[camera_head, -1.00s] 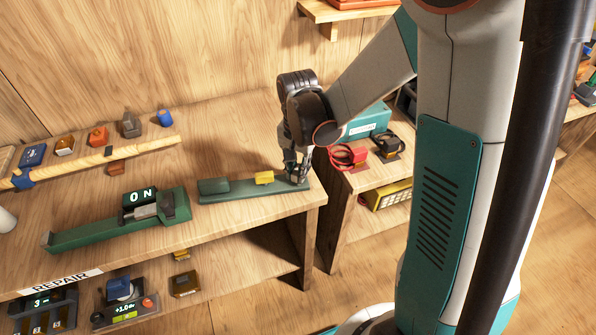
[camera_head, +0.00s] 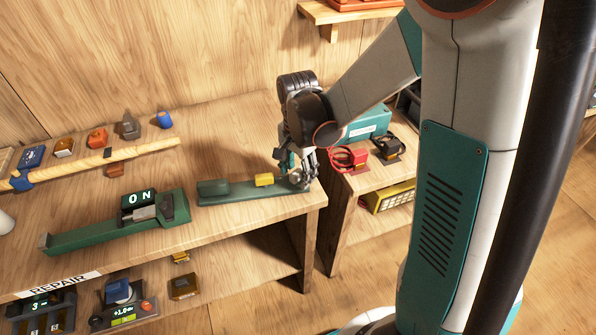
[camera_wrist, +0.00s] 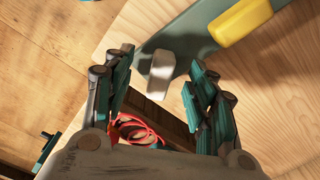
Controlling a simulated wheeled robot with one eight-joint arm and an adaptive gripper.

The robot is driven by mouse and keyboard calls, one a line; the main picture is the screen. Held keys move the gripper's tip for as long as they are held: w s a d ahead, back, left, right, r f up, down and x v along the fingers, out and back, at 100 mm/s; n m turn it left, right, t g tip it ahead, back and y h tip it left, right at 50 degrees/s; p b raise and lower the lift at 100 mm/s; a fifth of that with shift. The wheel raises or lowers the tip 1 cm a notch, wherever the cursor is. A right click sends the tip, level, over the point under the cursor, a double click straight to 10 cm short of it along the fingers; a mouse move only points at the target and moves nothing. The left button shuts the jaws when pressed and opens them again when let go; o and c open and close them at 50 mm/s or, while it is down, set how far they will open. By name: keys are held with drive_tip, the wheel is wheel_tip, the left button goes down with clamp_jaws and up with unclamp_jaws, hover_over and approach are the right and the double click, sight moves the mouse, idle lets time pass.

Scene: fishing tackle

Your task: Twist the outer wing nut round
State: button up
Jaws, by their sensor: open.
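A grey metal wing nut (camera_wrist: 162,74) sits at the end of a dark green bar (camera_wrist: 190,30) in the wrist view. In the head view, the green bar (camera_head: 240,193) lies on the bench near its right corner, and the wing nut (camera_head: 296,178) shows at its right end, partly covered by the fingers. My gripper (camera_wrist: 158,64) is open, with one teal-lined finger on each side of the wing nut and a visible gap to each. In the head view, my gripper (camera_head: 297,165) points down over that end of the bar.
The bench edge is close.

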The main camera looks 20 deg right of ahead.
drive_tip(key=shift+r, duration=0.1)
drive_tip(key=shift+r+p, duration=2.55)
drive_tip(key=shift+r, duration=0.95)
drive_tip(key=shift+f, duration=0.1)
drive_tip(key=shift+c, duration=0.3)
